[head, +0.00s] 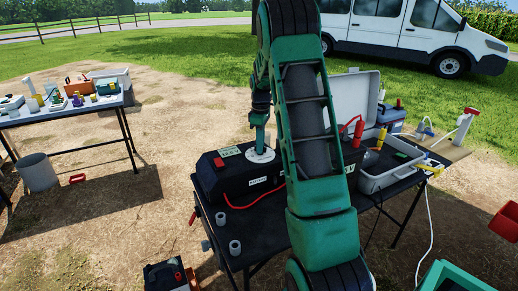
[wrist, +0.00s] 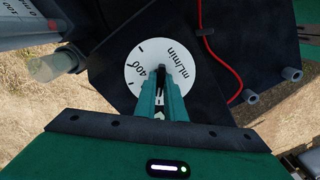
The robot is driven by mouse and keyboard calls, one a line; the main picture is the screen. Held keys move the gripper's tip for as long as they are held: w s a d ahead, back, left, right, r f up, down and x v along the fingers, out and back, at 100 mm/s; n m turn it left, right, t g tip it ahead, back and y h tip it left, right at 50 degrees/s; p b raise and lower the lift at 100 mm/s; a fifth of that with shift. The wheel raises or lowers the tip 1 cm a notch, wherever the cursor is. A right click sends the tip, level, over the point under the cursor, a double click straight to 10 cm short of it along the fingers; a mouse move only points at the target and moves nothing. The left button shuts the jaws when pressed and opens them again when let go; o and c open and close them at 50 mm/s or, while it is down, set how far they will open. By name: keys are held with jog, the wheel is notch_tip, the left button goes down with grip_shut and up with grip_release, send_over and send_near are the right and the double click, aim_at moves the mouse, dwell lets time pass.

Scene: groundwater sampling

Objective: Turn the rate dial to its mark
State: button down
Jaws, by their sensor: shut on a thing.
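The rate dial (wrist: 143,53) is a white disc on top of a black box, with black tick marks and the lettering "400" and "mL/min". In the head view the disc (head: 269,157) lies on the black pump box (head: 210,177), partly behind my arm. My green gripper (wrist: 161,76) points down at the disc, with its fingers shut on a dark knob (wrist: 160,70) at the disc's middle. The fingers hide most of the knob and the near part of the disc, so I cannot tell which tick the knob points at. My gripper (head: 259,147) looks upright over the disc.
The box stands on a black table (head: 262,239) with grey cups (head: 234,247) and a red tube (head: 240,206). An open grey case (head: 378,180) lies to the right, behind my arm. A second table (head: 70,112) stands at left. Bare ground lies between.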

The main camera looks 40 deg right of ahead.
jog(key=m, duration=0.7)
jog(key=shift+w, duration=0.1)
jog(key=shift+m, duration=1.4)
jog(key=m, duration=0.3)
jog(key=shift+r, duration=0.1)
jog(key=c, duration=1.8)
grip_release()
jog(key=shift+o, duration=0.2)
notch_tip(320, 180, up, 11)
jog(key=shift+f, duration=0.2)
